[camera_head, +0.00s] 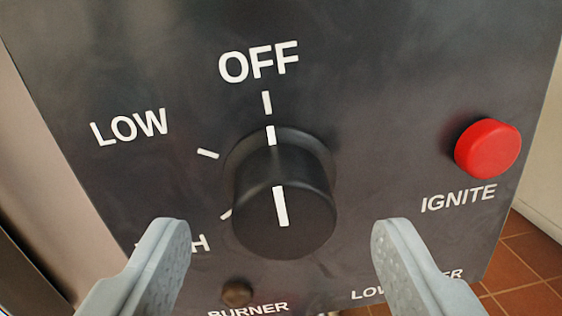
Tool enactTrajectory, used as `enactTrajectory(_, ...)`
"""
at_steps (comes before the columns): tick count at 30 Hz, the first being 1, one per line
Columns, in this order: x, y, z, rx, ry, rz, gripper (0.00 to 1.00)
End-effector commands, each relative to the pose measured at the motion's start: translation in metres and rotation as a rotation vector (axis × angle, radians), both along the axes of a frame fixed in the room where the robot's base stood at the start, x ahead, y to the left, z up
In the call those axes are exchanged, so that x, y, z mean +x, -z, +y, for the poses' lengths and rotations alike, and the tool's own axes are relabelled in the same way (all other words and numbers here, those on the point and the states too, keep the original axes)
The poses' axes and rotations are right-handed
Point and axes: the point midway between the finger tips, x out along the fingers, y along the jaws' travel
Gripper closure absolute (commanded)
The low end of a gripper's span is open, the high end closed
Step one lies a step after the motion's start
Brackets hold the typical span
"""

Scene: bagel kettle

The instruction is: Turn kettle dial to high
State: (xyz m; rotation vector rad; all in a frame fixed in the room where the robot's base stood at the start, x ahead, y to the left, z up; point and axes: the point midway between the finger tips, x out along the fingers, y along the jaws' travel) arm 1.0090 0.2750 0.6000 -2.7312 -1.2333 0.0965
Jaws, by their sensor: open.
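A black round kettle dial (284,195) stands out from a dark grey control panel (370,70). The white line on the dial points up to the OFF mark (266,102). LOW (130,127) is printed at the upper left, with its tick beside the dial. The HIGH label (172,244) at the lower left is partly hidden by my left finger. My gripper (280,235) is open, with one grey finger on each side of the dial's lower part. Gaps show between both fingers and the dial, so it is not gripped.
A red IGNITE button (487,148) sticks out at the right of the panel. A small dark round BURNER fitting (237,292) is below the dial, between the fingers. Red floor tiles (525,270) show past the panel's right edge.

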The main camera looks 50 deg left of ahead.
Motion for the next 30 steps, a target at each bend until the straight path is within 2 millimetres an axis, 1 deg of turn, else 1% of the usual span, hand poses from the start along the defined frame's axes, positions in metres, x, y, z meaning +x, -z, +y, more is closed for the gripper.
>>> enactTrajectory(3, 0.010, 0.001, 0.011, -0.001, 0.000, 0.001, 0.40)
enactTrajectory(7, 0.016, 0.000, 0.018, 0.000, 0.000, 0.000, 0.40)
enactTrajectory(18, 0.019, 0.000, 0.021, 0.000, 0.000, 0.000, 0.40)
enactTrajectory(20, 0.019, 0.000, 0.021, -0.001, 0.000, 0.001, 0.51)
enactTrajectory(24, 0.019, 0.000, 0.021, -0.001, 0.000, 0.001, 0.79)
enactTrajectory(25, 0.019, 0.000, 0.021, -0.001, 0.000, 0.001, 0.84)
enactTrajectory(30, 0.019, 0.000, 0.021, -0.003, 0.000, -0.004, 0.84)
